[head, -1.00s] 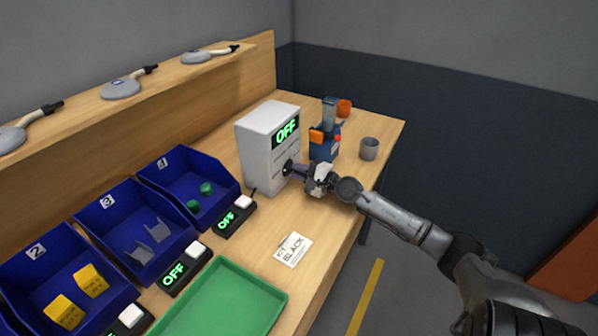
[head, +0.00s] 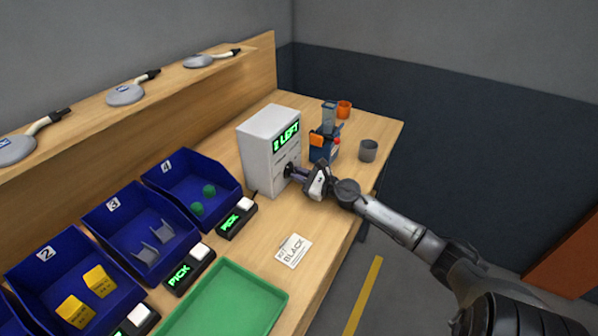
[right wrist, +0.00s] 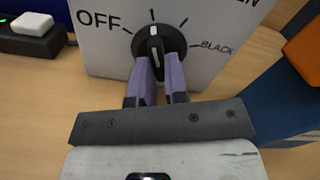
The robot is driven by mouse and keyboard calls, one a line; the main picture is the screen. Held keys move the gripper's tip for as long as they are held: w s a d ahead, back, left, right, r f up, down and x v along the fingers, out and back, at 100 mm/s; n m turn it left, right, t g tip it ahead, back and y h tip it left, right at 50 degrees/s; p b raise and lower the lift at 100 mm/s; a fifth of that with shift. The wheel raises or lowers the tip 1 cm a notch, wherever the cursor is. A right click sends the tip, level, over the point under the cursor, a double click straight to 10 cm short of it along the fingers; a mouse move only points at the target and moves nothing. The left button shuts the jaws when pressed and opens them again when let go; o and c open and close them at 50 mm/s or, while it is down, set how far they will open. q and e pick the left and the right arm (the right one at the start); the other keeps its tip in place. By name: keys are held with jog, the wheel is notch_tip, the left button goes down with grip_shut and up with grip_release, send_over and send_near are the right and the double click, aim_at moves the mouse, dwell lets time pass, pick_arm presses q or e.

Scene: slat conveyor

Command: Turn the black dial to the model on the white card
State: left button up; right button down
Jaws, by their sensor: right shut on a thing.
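The black dial (right wrist: 152,40) sits on the front of a white box (head: 262,150). In the right wrist view its white pointer line points nearly straight up, between OFF at left and BLACK at right. My right gripper (right wrist: 158,66) is shut on the dial, with a purple finger on each side of its grip bar. It also shows in the head view (head: 294,171). The white card (head: 293,250) lies flat on the table and reads KIT BLACK. The box's green display (head: 287,136) ends in LEFT; its first character is unclear. My left gripper is not in view.
Blue bins (head: 190,185) line the left, with small lit boxes reading PICK (head: 236,219) in front. A green tray (head: 225,300) lies at the front. A blue device (head: 324,147) and grey cup (head: 368,150) stand right of the box.

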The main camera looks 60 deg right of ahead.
jog(key=m+p, duration=0.2)
jog(key=m, duration=0.2)
jog(key=shift+a+r+m, duration=0.1)
jog(key=shift+m, duration=0.2)
jog(key=m+p, duration=0.3)
jog(key=m, duration=0.1)
jog(key=shift+a+m, duration=0.1)
jog(key=shift+m, duration=0.2)
jog(key=m+p, duration=0.3)
jog(key=m, duration=0.2)
jog(key=shift+a+r, duration=0.1)
jog(key=m+p, duration=0.1)
jog(key=m, duration=0.2)
jog(key=shift+p, duration=0.35)
jog(key=shift+m+p, duration=0.3)
jog(key=shift+m, duration=0.2)
jog(key=c, duration=1.1)
grip_release()
jog(key=shift+c, duration=0.2)
